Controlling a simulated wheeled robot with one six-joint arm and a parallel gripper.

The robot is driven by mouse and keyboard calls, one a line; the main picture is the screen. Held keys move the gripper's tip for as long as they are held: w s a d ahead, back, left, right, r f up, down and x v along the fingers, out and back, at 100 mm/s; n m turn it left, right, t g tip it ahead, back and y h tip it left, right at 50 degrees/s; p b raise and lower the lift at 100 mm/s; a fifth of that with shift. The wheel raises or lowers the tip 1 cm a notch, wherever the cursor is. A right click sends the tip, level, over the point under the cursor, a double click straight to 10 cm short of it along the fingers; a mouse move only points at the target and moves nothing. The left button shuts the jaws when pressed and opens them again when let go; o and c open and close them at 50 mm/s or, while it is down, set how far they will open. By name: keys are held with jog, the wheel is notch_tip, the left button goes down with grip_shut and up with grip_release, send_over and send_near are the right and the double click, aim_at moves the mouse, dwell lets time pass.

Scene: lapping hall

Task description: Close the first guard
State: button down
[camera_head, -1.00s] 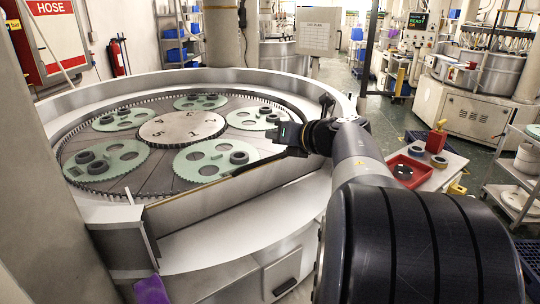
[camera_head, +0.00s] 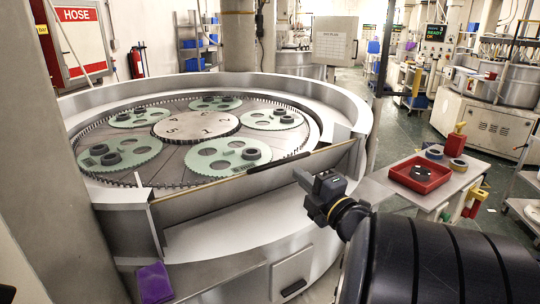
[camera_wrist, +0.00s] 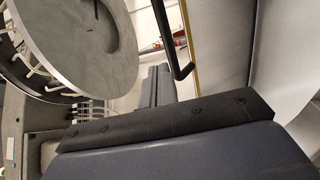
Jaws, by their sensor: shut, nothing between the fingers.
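The guard (camera_head: 235,186) is a flat upright panel with a yellowish edge, across the front of the round lapping machine. A black bar handle (camera_head: 278,163) lies along its top edge. It shows in the wrist view as a dark bent bar (camera_wrist: 175,45) beyond the fingers. My gripper (camera_head: 303,179) is shut and empty, in front of the guard's right half and below the handle, apparently apart from it. The dark fingers (camera_wrist: 165,122) fill the lower wrist view. I cannot tell whether the guard is fully closed.
Behind the guard, green carrier discs (camera_head: 228,157) with dark rings lie around a numbered centre plate (camera_head: 196,124). A side table (camera_head: 398,196) with a red tray (camera_head: 420,186) stands right of my arm.

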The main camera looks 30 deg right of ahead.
aim_at(280, 162)
jog(key=w+p, duration=0.1)
jog(key=w, duration=0.5)
jog(key=w+a+r+p, duration=0.1)
jog(key=w, duration=0.2)
jog(key=shift+r+p, duration=0.1)
jog(key=shift+p, duration=0.25)
jog(key=shift+s, duration=0.15)
dwell(0.8)
